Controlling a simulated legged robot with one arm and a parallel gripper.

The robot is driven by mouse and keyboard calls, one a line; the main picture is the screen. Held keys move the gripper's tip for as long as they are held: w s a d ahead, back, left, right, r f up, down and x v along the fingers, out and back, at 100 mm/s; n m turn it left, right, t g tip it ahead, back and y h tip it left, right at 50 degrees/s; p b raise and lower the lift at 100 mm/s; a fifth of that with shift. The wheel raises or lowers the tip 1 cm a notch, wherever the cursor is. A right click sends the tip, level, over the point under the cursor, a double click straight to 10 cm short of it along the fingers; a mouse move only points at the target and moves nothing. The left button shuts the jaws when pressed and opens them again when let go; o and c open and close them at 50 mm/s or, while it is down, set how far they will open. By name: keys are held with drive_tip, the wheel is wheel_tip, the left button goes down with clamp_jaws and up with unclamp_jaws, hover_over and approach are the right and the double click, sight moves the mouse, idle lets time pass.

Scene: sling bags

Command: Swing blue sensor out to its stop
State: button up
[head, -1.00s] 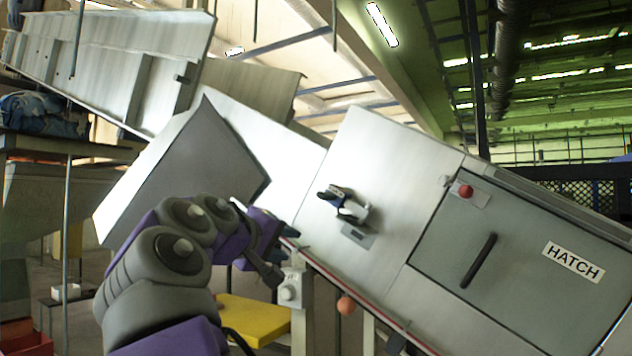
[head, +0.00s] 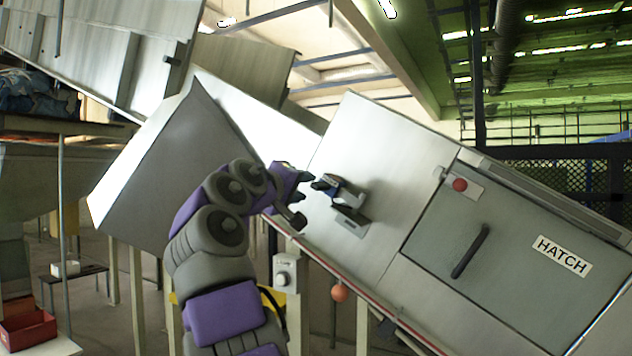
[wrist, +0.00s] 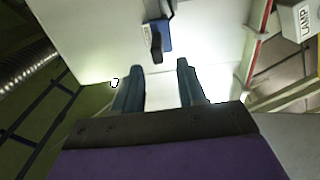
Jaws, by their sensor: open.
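The blue sensor (head: 343,189) is a small blue and dark part on a grey bracket (head: 350,222), fixed to the pale sloping machine panel. Its dark end points left, toward my gripper. In the wrist view the blue sensor (wrist: 165,38) shows ahead of the fingers, with a dark knob-like end hanging nearest to them. My gripper (head: 303,196) is open and empty, just left of the sensor in the head view. Its two fingers (wrist: 157,80) stand apart in the wrist view, with the sensor's dark end roughly in line with the gap. I see no contact.
A hatch door (head: 520,250) with a black handle and a red button (head: 460,185) is to the right. Below are a grey knob box (head: 286,272) and an orange ball (head: 339,293). A grey sloping housing (head: 150,170) is behind my arm.

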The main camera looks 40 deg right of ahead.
sight(311, 186)
drive_tip(key=p+x, duration=0.2)
drive_tip(key=x, duration=0.5)
drive_tip(key=shift+r+p, duration=0.1)
drive_tip(key=shift+p, duration=0.25)
clamp_jaws()
